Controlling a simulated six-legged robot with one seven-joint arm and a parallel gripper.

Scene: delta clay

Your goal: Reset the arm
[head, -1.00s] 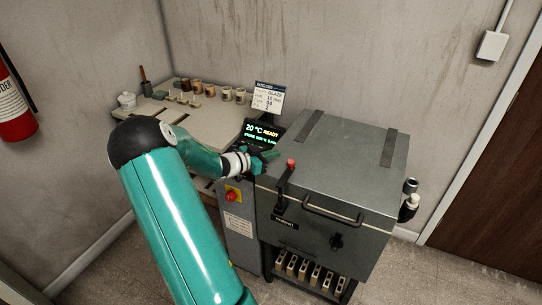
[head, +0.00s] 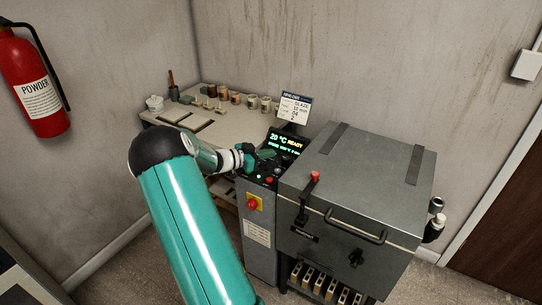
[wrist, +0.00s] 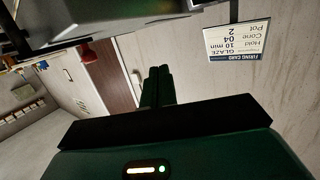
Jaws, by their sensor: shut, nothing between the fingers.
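My arm, teal with a black elbow, reaches from the bottom of the head view toward the kiln's control panel. My gripper (head: 268,155) is over the panel, just below the display (head: 286,142), which reads 20 °C READY. In the wrist view the two green fingers (wrist: 156,86) are together with nothing between them. I cannot tell from the head view whether the fingertips touch the panel.
The grey kiln (head: 360,185) stands right of the panel, lid down, with a red-tipped lever (head: 309,195) at its front. A red knob (head: 252,204) is on the control box. A worktable (head: 228,127) holds several pots. A firing card (head: 294,108) stands behind; it also shows in the wrist view (wrist: 235,42). A fire extinguisher (head: 32,85) hangs at left.

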